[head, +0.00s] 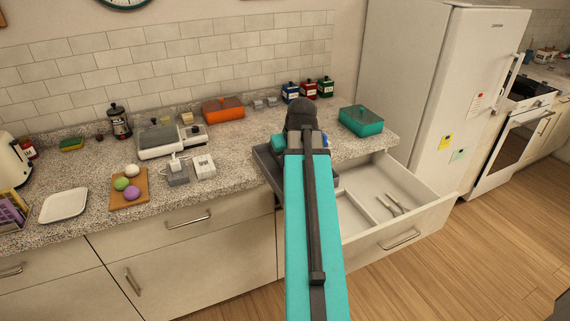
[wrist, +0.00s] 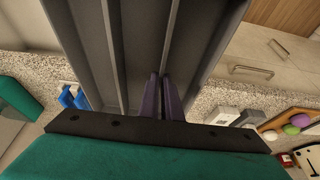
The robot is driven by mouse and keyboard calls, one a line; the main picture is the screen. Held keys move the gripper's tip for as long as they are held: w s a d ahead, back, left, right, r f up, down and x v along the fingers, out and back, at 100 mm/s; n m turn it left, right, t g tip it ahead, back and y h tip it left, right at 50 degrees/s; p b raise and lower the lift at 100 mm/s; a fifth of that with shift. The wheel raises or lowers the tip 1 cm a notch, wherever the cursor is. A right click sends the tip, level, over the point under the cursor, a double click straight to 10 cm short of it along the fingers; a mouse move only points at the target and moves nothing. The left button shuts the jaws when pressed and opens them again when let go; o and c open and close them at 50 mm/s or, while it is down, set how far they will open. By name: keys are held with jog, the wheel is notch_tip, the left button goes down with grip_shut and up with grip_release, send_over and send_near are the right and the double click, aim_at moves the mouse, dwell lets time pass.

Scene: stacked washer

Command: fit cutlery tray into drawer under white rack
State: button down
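The dark grey cutlery tray (wrist: 140,45) fills the upper middle of the wrist view, its long compartments and dividers showing. In the head view its left part (head: 267,166) shows beside my teal arm, near the counter's front edge. My gripper's two dark fingers (wrist: 162,98) are close together on a wall or divider of the tray. My arm hides the gripper and most of the tray in the head view. An open drawer (head: 425,205) stands out below the counter to the right, with a divider and a few light utensils (head: 389,205) inside. I cannot make out a white rack.
A teal box (head: 361,121) stands on the counter above the drawer. An orange box (head: 223,109), a grey-and-white appliance (head: 170,139) and a board with several coloured balls (head: 129,188) are to the left. The fridge (head: 436,85) stands right of the counter.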

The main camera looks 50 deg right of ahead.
jog(key=w+a+r+n, duration=0.1)
jog(key=w+a, duration=0.5)
jog(key=a, duration=0.8)
jog(key=w+a+r+n+y, duration=0.1)
jog(key=w+a, duration=0.6)
jog(key=a, duration=0.7)
jog(key=w+a+r+n, duration=0.2)
jog(key=w+a, duration=0.4)
jog(key=a, duration=0.8)
jog(key=shift+w+a+y, duration=0.15)
jog(key=shift+a+y, duration=0.1)
jog(key=shift+y, duration=0.15)
jog(key=shift+d+r, duration=0.1)
